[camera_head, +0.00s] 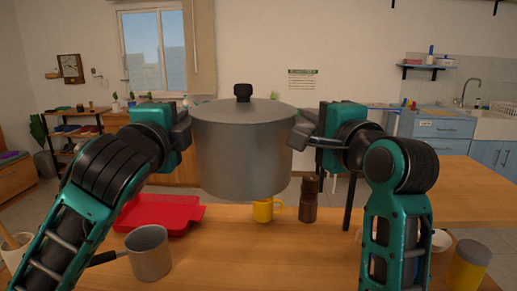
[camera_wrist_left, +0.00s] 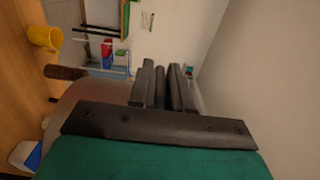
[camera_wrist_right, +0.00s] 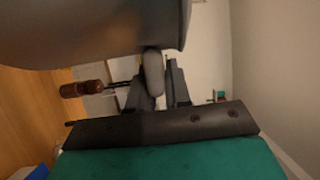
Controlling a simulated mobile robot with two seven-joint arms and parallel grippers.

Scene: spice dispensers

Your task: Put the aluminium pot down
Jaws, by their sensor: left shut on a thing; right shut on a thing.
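The aluminium pot (camera_head: 243,150), grey with a lid and a black knob, hangs upright between my two grippers, above the wooden table (camera_head: 320,262). My left gripper (camera_head: 183,128) is shut at the pot's left side, where the handle is largely hidden by the fingers. My right gripper (camera_head: 302,133) is shut on the pot's right handle. In the right wrist view the pot's side (camera_wrist_right: 90,30) fills the top, and its handle (camera_wrist_right: 154,72) sits at the fingers. In the left wrist view the pot's side (camera_wrist_left: 90,95) is partly hidden behind the gripper.
On the table are a red tray (camera_head: 160,213), a yellow mug (camera_head: 264,211), a brown pepper mill (camera_head: 309,200) and a small grey saucepan (camera_head: 149,254). A jar with a yellow band (camera_head: 468,266) stands at the right. The front middle of the table looks clear.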

